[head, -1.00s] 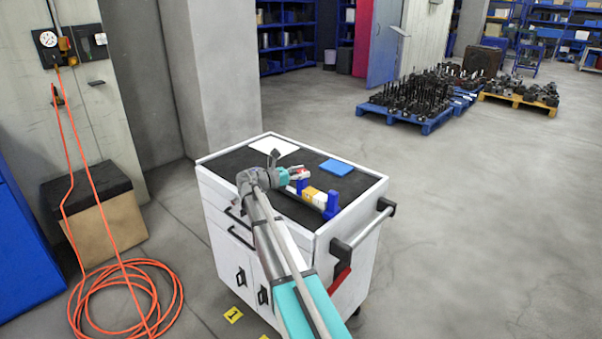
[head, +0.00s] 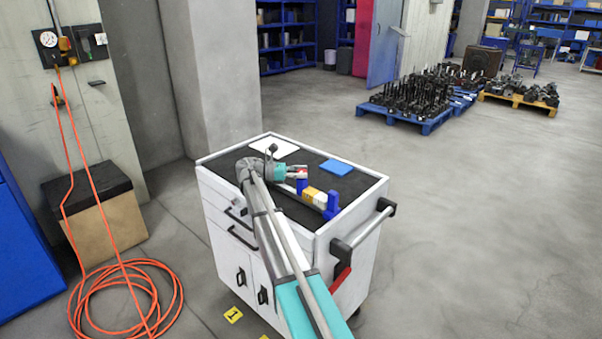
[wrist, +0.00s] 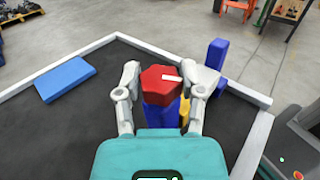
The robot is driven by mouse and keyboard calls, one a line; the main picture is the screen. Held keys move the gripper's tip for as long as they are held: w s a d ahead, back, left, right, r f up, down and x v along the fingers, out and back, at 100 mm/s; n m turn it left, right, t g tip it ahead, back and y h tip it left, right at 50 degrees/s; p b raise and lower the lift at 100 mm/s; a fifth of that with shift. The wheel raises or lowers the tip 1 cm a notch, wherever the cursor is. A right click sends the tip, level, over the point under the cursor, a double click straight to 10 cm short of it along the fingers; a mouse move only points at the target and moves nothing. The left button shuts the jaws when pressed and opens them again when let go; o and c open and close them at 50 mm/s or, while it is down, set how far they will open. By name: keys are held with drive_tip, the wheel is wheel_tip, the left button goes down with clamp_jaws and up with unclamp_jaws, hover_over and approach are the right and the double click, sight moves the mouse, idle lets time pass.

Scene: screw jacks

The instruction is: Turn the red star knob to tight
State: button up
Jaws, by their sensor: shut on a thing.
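The red star knob (wrist: 161,85) sits between the two fingers of my gripper (wrist: 164,82) in the wrist view. A short white mark shows on its face. My gripper is shut on the knob, one finger on each side. In the head view the knob (head: 301,173) is a small red patch at the tip of my gripper (head: 297,173). The knob is at the near end of a fixture with blue end blocks (head: 332,205) and a yellow and white body (head: 314,196). In the wrist view most of the fixture is hidden behind the knob and fingers.
The fixture stands on the black top of a white cart (head: 217,178) with a raised rim. A blue flat block (head: 336,167) and a white sheet (head: 275,148) lie on the cart top. An orange hose (head: 125,300) is coiled on the floor at left.

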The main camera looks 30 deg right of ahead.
drive_tip(key=o, duration=1.2)
drive_tip(key=shift+v, duration=3.65)
